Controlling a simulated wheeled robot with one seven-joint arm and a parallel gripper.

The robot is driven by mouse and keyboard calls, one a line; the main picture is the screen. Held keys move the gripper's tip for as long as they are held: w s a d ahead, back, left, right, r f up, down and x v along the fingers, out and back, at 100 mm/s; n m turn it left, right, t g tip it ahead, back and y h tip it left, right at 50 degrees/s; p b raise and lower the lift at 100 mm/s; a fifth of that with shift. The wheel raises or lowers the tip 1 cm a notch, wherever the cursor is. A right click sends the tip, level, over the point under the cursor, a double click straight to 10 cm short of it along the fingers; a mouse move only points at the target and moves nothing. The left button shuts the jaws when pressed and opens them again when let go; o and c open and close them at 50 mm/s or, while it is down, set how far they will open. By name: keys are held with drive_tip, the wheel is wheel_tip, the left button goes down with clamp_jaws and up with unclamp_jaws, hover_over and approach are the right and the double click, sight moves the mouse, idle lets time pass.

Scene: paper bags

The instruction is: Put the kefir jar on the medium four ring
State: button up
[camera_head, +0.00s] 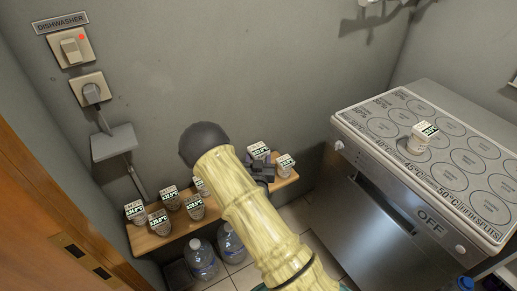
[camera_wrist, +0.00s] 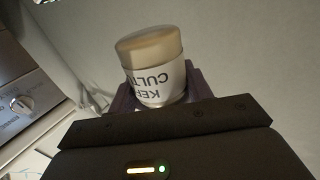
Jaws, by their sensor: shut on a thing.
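My gripper (camera_head: 262,168) is over the right part of the wooden shelf, shut on a kefir jar. In the wrist view this jar (camera_wrist: 157,78) stands between the purple fingers (camera_wrist: 192,82), with a tan lid and a white label reading "KE…" and "CULT…" upside down. In the head view the jar (camera_head: 258,150) shows just above the gripper. The rings are printed on the top panel (camera_head: 345,118) of the machine at right, in rows marked with temperatures such as 45°C and 50°C. The words inside the rings are too small to read.
One jar (camera_head: 419,138) stands on a ring at the panel's left middle. Several other labelled jars stand on the wooden shelf (camera_head: 150,243), one (camera_head: 285,165) just right of my gripper. Water bottles (camera_head: 202,260) stand under the shelf. Many rings are empty.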

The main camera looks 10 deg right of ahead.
drive_tip(key=s+r+n+y+p, duration=0.1)
drive_tip(key=s+r+p, duration=0.3)
drive_tip(key=r+p, duration=0.9)
drive_tip(key=s+r+n+y+p, duration=0.2)
drive_tip(key=r+p, duration=1.2)
drive_tip(key=p, duration=0.8)
drive_tip(key=shift+s+r+t+y, duration=0.3)
drive_tip(key=shift+s+y, duration=0.4)
drive_tip(key=shift+s, duration=0.5)
drive_tip(key=shift+f, duration=0.1)
